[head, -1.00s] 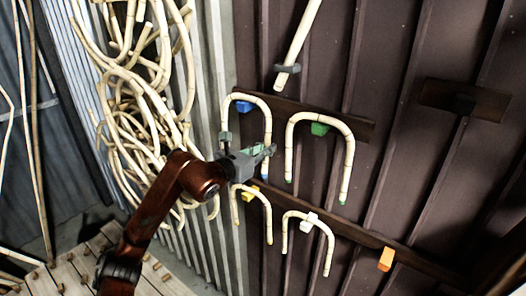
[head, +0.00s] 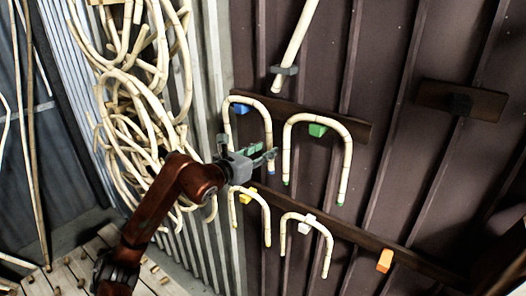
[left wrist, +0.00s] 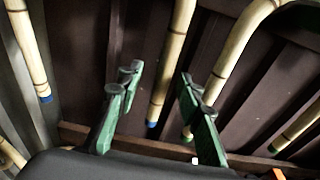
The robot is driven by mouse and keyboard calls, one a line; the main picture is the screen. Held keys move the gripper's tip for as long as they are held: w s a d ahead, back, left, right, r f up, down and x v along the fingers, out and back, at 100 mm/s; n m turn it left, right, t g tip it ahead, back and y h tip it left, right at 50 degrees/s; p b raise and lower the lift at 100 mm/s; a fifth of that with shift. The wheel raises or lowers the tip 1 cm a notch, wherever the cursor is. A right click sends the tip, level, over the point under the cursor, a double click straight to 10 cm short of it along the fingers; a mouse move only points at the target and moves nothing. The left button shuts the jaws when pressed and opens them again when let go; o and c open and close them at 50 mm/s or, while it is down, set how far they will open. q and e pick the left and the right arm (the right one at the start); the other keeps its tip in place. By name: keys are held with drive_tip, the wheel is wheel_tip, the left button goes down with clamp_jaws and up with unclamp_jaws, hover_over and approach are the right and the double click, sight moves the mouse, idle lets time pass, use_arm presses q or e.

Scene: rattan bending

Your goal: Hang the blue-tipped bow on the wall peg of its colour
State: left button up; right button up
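The blue-tipped bow (head: 250,97) is a pale, segmented rattan arch. It hangs upright over the blue peg (head: 239,108) at the left end of the upper wall rail, with its legs pointing down. In the left wrist view its two legs end in blue tips, and one leg (left wrist: 166,70) shows in the gap between my fingers. My left gripper (head: 268,157) is open in front of the bow's lower part and hides part of it. Its green fingers (left wrist: 158,95) also stand apart in the left wrist view, with nothing visibly clamped. My right gripper is out of view.
A green-tipped bow (head: 317,118) hangs at the green peg (head: 317,130), just right. Two smaller bows hang below at the yellow peg (head: 245,198) and white peg (head: 305,226). The orange peg (head: 384,260) is bare. A rattan tangle (head: 130,90) hangs left.

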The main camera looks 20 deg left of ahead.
use_arm(q)
drive_tip(key=v, duration=1.2)
drive_tip(key=f+b+v, duration=0.1)
drive_tip(key=b+v, duration=0.4)
drive_tip(key=v, duration=0.4)
idle(0.7)
drive_tip(key=shift+f, duration=0.1)
